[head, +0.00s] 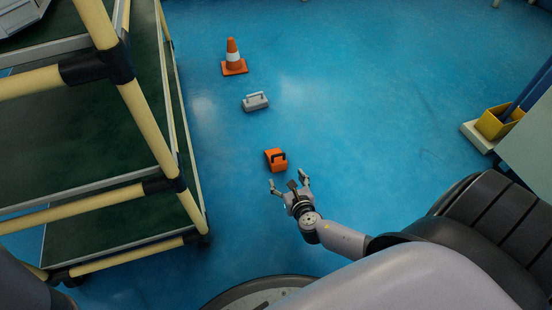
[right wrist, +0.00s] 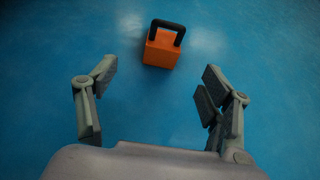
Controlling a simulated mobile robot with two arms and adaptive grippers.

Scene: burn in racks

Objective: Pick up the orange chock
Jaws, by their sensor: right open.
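The orange chock (head: 275,161) sits on the blue floor, a small orange block with a black handle on top. It also shows in the right wrist view (right wrist: 160,50), with its black handle toward the top of the picture. My right gripper (head: 289,184) is open and empty, just in front of the chock in the head view. In the right wrist view the chock lies beyond and between the open fingers (right wrist: 155,85), apart from them. My left gripper is not in view.
A grey chock (head: 256,102) and an orange-and-white cone (head: 233,60) stand farther back on the floor. A rack with cream tubes and green shelves (head: 85,196) fills the left. A yellow bin (head: 496,122) is at the right. The floor around the orange chock is clear.

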